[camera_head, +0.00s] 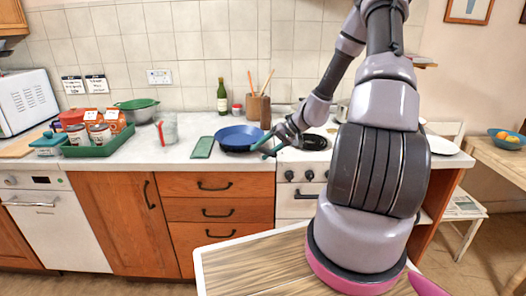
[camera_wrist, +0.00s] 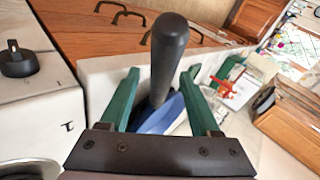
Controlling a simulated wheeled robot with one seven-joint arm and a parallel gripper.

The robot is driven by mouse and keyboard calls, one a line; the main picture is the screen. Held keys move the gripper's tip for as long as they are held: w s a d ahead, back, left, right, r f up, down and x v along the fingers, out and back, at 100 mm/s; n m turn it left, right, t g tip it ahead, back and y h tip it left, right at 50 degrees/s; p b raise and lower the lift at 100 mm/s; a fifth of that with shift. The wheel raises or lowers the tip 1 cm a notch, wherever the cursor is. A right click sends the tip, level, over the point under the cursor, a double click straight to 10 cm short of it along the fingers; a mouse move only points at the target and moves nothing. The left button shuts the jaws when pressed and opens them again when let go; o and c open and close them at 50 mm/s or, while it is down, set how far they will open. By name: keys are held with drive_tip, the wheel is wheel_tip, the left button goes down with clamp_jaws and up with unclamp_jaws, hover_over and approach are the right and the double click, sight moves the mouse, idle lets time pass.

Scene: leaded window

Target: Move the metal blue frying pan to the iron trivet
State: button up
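The blue frying pan (camera_head: 238,135) sits on the white counter, left of the stove. In the wrist view its dark handle (camera_wrist: 169,50) rises between my green fingers, and part of the blue pan (camera_wrist: 160,118) shows below. My gripper (camera_head: 268,149) is at the pan's right side, at the counter's front edge; it also shows in the wrist view (camera_wrist: 161,75). Its fingers are spread on either side of the handle, with gaps visible. A dark round piece (camera_head: 314,142) lies on the stove top; I cannot tell whether it is the iron trivet or a burner.
A green board (camera_head: 202,147) lies left of the pan. A bottle (camera_head: 222,96) and a utensil pot (camera_head: 253,106) stand behind it. A green tray (camera_head: 98,142) with jars is farther left. Stove knobs (camera_head: 290,175) are below my gripper.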

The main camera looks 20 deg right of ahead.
drive_tip(key=v, duration=1.1)
drive_tip(key=s+a+r+h, duration=0.2)
drive_tip(key=s+a+r, duration=0.2)
drive_tip(key=r, duration=0.5)
drive_tip(key=s+a+r+h, duration=0.3)
drive_tip(key=s+a+r, duration=0.15)
drive_tip(key=r, duration=0.35)
drive_tip(key=s+a+r+m+t+h, duration=0.1)
drive_tip(key=s+a+r+m+t, duration=0.1)
drive_tip(key=s+r, duration=0.9)
drive_tip(key=s+t, duration=0.1)
drive_tip(key=s, duration=0.1)
drive_tip(key=shift+s+m+h, duration=0.35)
drive_tip(key=shift+m+h, duration=0.05)
